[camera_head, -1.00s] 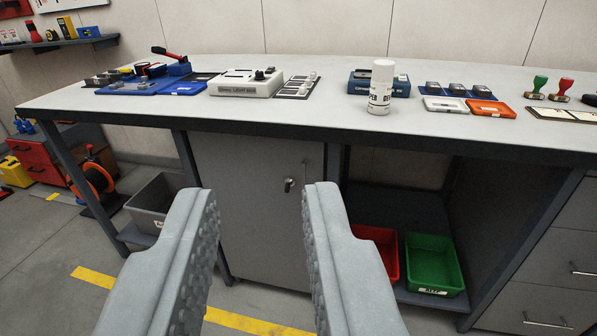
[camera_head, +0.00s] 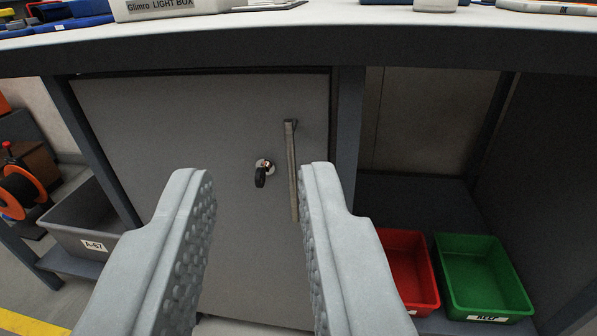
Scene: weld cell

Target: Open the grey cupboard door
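The grey cupboard door (camera_head: 150,130) is under the workbench and looks shut. A thin vertical bar handle (camera_head: 291,165) is near its right edge. A key with a dark head (camera_head: 261,176) sits in a lock to the left of the handle. My gripper (camera_head: 255,180) is open and empty, its two ridged fingers spread in front of the door. The handle's upper part shows between the fingertips, close to the right finger; its lower end is partly hidden by that finger.
The workbench top (camera_head: 330,18) runs above the door with its dark front edge. To the right, an open bay holds a red bin (camera_head: 433,285) and a green bin (camera_head: 447,275). A grey bin (camera_head: 75,215) stands at the left. A table post (camera_head: 347,135) borders the door.

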